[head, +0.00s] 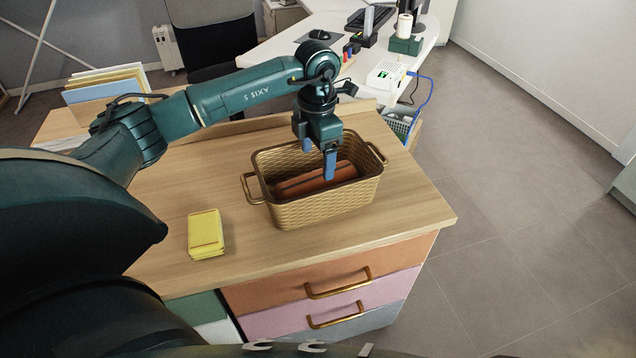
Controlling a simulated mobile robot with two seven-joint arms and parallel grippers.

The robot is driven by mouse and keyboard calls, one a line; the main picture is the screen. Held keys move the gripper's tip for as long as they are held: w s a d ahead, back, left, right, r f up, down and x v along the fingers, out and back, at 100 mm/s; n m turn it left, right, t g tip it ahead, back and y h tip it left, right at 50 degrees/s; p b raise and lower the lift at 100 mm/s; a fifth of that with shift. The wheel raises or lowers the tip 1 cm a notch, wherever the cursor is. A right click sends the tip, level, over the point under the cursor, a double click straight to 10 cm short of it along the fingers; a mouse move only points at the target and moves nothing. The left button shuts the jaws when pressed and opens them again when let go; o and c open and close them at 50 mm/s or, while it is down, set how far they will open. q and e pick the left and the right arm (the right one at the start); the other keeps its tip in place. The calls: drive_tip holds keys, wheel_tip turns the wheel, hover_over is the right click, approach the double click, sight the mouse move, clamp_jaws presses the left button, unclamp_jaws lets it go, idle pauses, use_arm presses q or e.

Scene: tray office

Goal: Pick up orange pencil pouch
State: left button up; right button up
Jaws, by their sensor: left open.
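The orange pencil pouch (302,184) lies inside a tan woven basket (325,205) on the wooden cabinet top. It is reddish-orange with a dark line along it, and the basket's near wall hides its lower part. My left gripper (325,162) is open and points down over the basket, with its blue fingertips at the pouch's right half. One finger overlaps the pouch in the picture, and I cannot tell whether it touches. No right gripper shows.
A yellow pad stack (206,234) lies left of the basket. Basket handles (252,188) stick out at both sides. A file holder (105,88) stands at the back left. A white desk (345,65) with office items is behind. The front of the cabinet top is clear.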

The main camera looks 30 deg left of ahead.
sight(317, 177)
use_arm(q)
wheel_tip(317, 177, down, 7)
drive_tip(key=shift+r, duration=0.1)
idle(0.3)
drive_tip(key=c, duration=1.2)
drive_tip(key=shift+o, duration=0.2)
drive_tip(key=shift+r, duration=0.1)
